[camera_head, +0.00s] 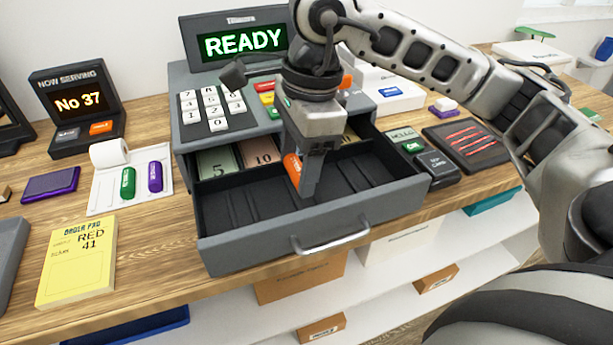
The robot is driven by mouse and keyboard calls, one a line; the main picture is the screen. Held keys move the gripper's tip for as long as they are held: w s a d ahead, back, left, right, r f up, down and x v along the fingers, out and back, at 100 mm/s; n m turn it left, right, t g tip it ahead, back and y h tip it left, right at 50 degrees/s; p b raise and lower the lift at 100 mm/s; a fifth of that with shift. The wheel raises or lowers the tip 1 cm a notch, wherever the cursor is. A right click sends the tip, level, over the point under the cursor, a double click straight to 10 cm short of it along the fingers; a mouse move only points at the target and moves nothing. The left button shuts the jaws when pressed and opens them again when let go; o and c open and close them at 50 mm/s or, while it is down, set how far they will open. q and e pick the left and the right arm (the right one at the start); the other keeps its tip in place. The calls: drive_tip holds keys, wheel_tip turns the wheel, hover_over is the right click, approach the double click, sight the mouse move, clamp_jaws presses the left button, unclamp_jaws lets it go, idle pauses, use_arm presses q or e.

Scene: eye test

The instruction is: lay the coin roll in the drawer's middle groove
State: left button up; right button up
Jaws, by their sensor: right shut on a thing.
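The cash register's drawer (222,252) is pulled open, with several shallow grooves in its dark front part and banknotes in slots behind. My right gripper (307,188) points down into the drawer near its middle. It is shut on the orange coin roll (293,168), which shows only in part at the left of the fingers. The roll looks tilted steeply, with its lower part hidden by the fingers. I cannot tell whether it touches the drawer floor or exactly which groove is below it. My left gripper is not in view.
A white tray (98,201) left of the register holds a green roll (128,184) and a purple roll (155,176). The drawer's handle (330,243) overhangs the counter's front edge. A yellow order pad (78,262) lies at front left. A card reader (437,168) stands right of the drawer.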

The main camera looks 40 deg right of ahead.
drive_tip(key=shift+w+d+f, duration=0.2)
drive_tip(key=shift+d+f, duration=0.2)
drive_tip(key=shift+f, duration=0.1)
drive_tip(key=shift+w+d+f, duration=0.15)
drive_tip(key=shift+d+f, duration=0.25)
drive_tip(key=shift+f, duration=0.1)
drive_tip(key=f, duration=0.3)
drive_tip(key=shift+d+f+p, duration=0.1)
drive_tip(key=shift+d+p, duration=0.15)
drive_tip(key=shift+p, duration=0.15)
drive_tip(key=shift+w+f, duration=0.1)
drive_tip(key=shift+f, duration=0.05)
drive_tip(key=shift+f, duration=0.1)
drive_tip(key=shift+f+b, duration=0.15)
drive_tip(key=shift+b, duration=0.2)
drive_tip(key=o, duration=1.1)
drive_tip(key=shift+c, duration=0.2)
